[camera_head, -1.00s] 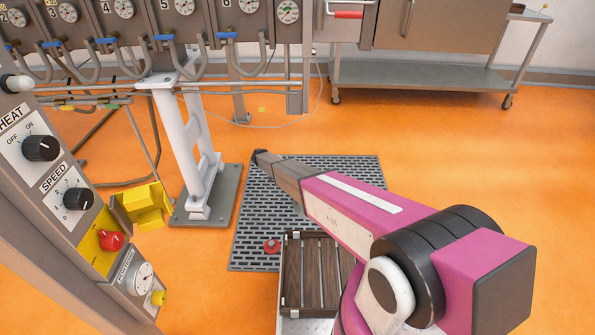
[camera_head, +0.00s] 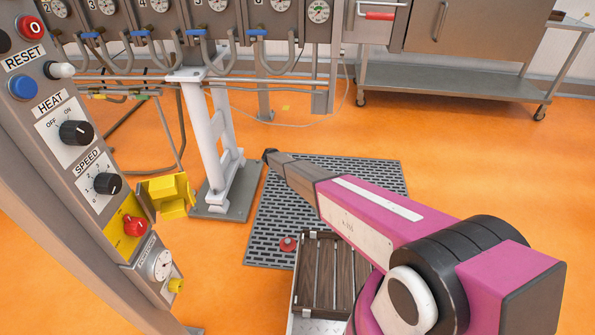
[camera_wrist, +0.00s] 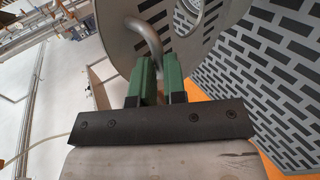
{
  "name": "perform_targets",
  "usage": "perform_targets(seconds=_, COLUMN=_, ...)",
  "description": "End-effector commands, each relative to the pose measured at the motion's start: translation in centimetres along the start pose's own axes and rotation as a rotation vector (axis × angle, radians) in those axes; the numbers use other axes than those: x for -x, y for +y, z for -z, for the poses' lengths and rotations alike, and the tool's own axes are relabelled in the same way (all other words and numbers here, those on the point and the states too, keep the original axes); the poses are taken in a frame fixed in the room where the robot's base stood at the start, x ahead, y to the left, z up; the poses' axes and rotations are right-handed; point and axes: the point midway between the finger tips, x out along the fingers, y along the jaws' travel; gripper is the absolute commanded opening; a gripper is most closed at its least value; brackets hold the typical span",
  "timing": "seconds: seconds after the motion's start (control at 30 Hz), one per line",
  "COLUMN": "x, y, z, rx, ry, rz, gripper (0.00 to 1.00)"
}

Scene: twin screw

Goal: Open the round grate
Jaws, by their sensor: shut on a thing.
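The round grate (camera_wrist: 205,62) shows in the wrist view as a grey metal disc with slots and a curved opening. It fills the upper middle, and its top is cut off by the frame. A bent metal handle (camera_wrist: 150,36) stands out from it. My gripper (camera_wrist: 158,62), with two green fingers, is shut on this handle. The exact contact between the fingers is partly hidden. In the head view my fingers and the round grate cannot be made out beyond the far end of my arm.
A rectangular slotted floor panel (camera_head: 290,215) lies under my arm on the orange floor. A control panel (camera_head: 80,160) stands at left, beside a yellow pedal (camera_head: 168,195) and a white post (camera_head: 215,140). A steel table (camera_head: 450,82) stands at back right. Floor at right is clear.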

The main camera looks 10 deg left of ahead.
Motion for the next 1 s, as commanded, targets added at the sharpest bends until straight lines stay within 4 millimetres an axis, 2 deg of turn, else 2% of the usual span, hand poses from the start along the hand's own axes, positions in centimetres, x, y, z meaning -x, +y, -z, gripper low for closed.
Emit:
perform_targets(seconds=0.03, x=-1.3, y=-1.5, z=0.1, rx=0.006, ry=-0.009, rz=0.028, gripper=0.0)
perform_targets(seconds=0.1, x=-1.4, y=-1.5, z=0.1, rx=0.005, ry=-0.009, rz=0.028, gripper=0.28)
perform_targets(seconds=0.13, x=-1.3, y=-1.5, z=0.1, rx=0.005, ry=-0.009, rz=0.028, gripper=0.38)
perform_targets(seconds=0.73, x=-0.7, y=-1.3, z=0.0, rx=0.01, ry=-0.004, rz=0.029, gripper=0.38)
perform_targets(seconds=0.87, x=0.3, y=-1.3, z=0.0, rx=0.009, ry=-0.003, rz=0.029, gripper=0.38)
perform_targets(seconds=1.0, x=2.4, y=-1.1, z=0.0, rx=0.007, ry=-0.003, rz=0.026, gripper=0.38)
